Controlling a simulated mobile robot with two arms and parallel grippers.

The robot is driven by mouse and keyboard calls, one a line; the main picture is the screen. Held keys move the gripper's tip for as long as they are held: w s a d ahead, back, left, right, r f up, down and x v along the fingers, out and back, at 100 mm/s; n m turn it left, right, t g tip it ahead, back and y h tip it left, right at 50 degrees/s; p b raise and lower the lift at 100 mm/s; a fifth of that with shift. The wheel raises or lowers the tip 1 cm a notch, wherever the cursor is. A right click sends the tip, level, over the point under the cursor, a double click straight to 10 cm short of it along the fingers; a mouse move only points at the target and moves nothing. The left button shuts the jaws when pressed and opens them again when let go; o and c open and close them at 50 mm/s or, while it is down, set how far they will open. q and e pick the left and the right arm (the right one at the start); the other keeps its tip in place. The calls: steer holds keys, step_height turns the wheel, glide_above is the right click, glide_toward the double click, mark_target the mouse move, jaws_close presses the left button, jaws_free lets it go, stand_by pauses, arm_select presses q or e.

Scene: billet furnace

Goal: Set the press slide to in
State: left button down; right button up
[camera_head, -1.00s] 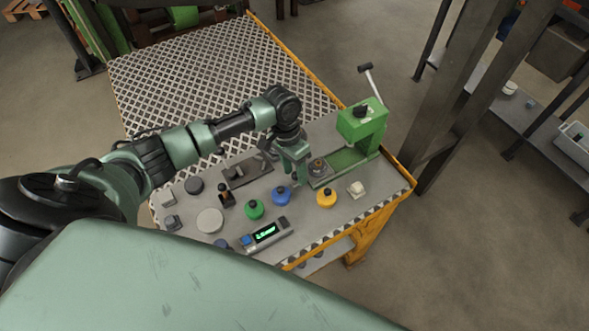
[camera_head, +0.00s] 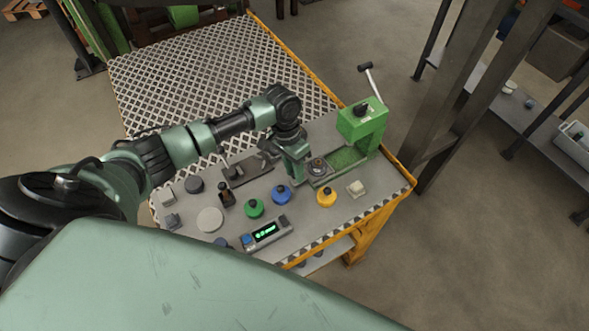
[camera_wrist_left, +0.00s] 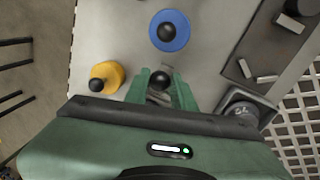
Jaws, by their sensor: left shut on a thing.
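The green press (camera_head: 362,122) stands at the right end of the table, with a green bed (camera_head: 346,157) running out under its frame. A grey slide plate (camera_head: 321,173) with a round dark piece on it lies at the near-left end of this bed, outside the press frame. My left gripper (camera_head: 298,178) points down beside the slide's left end. In the left wrist view, its fingers (camera_wrist_left: 160,88) are closed around a dark ball knob (camera_wrist_left: 160,79). The knob's link to the slide is hidden by the gripper. My right gripper is not in view.
A display box (camera_head: 264,233) is at the front edge. A patterned plate (camera_head: 200,80) lies beyond.

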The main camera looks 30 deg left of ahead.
mark_target(318, 162)
arm_select(q)
steer(key=shift+w, duration=0.1)
stand_by(0.7)
steer(key=w+d, duration=0.1)
steer(key=w, duration=0.1)
steer(key=w+d+b, duration=0.1)
steer(key=w, duration=0.1)
steer(key=w+d+b, duration=0.1)
steer(key=w+d, duration=0.1)
steer(key=shift+w, duration=0.35)
steer(key=shift+s+a, duration=0.1)
steer(key=c, duration=1.3)
jaws_free()
steer(key=shift+c, duration=0.2)
steer(key=shift+o, duration=0.8)
steer(key=shift+w+a+r+b, duration=0.1)
steer(key=shift+a+r+b, duration=0.15)
steer(key=shift+r, duration=1.05)
steer(key=shift+w+a+r+b, duration=0.15)
steer(key=shift+a+r, duration=0.1)
steer(key=shift+r, duration=1)
steer(key=shift+a+r+b, duration=0.2)
steer(key=shift+a+r, duration=0.05)
steer(key=shift+r, duration=1.05)
